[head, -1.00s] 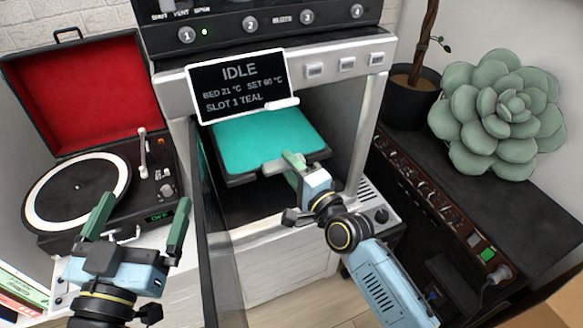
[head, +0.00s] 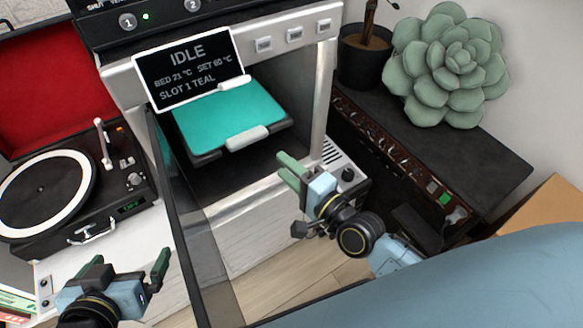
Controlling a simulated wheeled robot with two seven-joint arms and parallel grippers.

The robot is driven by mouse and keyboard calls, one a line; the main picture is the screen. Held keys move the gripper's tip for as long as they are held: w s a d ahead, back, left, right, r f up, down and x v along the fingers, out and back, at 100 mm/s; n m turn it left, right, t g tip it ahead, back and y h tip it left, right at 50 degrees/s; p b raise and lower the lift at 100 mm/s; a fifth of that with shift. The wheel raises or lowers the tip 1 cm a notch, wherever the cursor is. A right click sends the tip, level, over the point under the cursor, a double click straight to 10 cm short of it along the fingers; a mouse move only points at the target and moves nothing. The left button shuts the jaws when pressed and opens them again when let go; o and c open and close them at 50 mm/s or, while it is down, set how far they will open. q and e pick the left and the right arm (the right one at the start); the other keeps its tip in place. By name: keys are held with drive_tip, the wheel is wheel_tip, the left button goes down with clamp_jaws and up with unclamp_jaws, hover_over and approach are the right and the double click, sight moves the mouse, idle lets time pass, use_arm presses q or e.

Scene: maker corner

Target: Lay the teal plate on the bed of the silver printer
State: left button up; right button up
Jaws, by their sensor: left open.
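The teal plate (head: 225,115) lies flat on the dark bed (head: 207,157) inside the silver printer (head: 327,85). Its pale front tab (head: 247,138) sticks out toward me. My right gripper (head: 284,168) is in front of the printer's opening, to the lower right of the tab and apart from it. Its two green fingers are seen nearly edge-on with a small gap, and nothing is between them. My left gripper (head: 128,266) is open and empty at the lower left, below the record player.
The printer's clear door (head: 190,230) stands open toward me between my grippers. Its screen (head: 188,68) reads IDLE. A record player (head: 75,190) stands at left. A dark cabinet (head: 440,150) with a succulent (head: 450,65) and a potted trunk (head: 365,55) is at right.

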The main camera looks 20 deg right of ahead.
drive_tip(key=s+d+n+g+h, duration=0.2)
drive_tip(key=s+n, duration=0.3)
drive_tip(key=n, duration=0.3)
drive_tip(key=s+d+n+g+h, duration=0.1)
drive_tip(key=s+n+g, duration=0.3)
drive_tip(key=n, duration=0.4)
drive_tip(key=shift+s+d+r+h, duration=0.35)
drive_tip(key=shift+d+h, duration=0.05)
drive_tip(key=shift+h, duration=0.5)
